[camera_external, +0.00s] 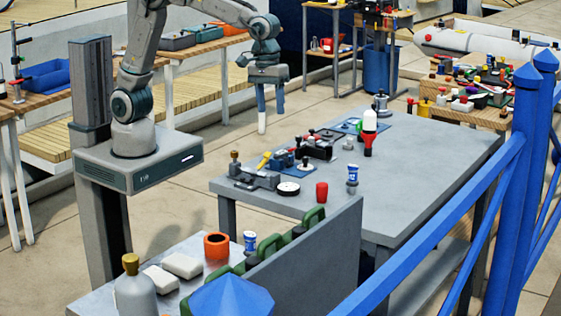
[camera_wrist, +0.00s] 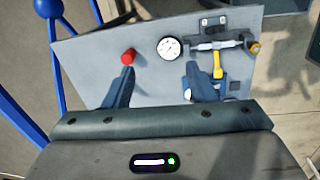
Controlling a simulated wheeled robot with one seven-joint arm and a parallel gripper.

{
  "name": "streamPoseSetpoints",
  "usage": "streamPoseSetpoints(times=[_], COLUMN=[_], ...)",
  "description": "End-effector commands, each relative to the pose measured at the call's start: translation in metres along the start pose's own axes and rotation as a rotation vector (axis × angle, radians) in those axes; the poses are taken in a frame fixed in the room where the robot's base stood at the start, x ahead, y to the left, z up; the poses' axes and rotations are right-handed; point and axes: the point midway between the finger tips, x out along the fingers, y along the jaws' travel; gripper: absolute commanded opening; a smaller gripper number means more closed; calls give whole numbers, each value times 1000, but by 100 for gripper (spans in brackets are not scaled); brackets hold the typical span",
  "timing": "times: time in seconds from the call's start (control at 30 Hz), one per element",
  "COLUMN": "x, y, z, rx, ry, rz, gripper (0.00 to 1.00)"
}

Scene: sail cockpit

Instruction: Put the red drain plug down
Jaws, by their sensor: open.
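A small red cylinder (camera_external: 321,192), which looks like the red drain plug, stands on the grey table (camera_external: 420,160) near its front edge. In the wrist view it (camera_wrist: 129,56) shows just beyond the tip of the left finger. My gripper (camera_external: 271,120) hangs in the air at the table's far left side, well above and apart from the plug. In the wrist view my gripper (camera_wrist: 160,72) has its fingers spread, with nothing between them.
A yellow-handled valve assembly (camera_wrist: 217,65) shows in the wrist view. A red-and-white bottle (camera_external: 369,130) stands farther back. The table's right half is clear.

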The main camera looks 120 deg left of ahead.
Motion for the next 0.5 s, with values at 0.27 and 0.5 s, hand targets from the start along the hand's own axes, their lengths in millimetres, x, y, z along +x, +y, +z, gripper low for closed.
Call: streamPoseSetpoints(times=[0.27, 0.5], x=[-37, -39], y=[-94, -179], z=[44, 74], rx=[548, 1027], ry=[24, 84], rz=[67, 104], gripper=[51, 51])
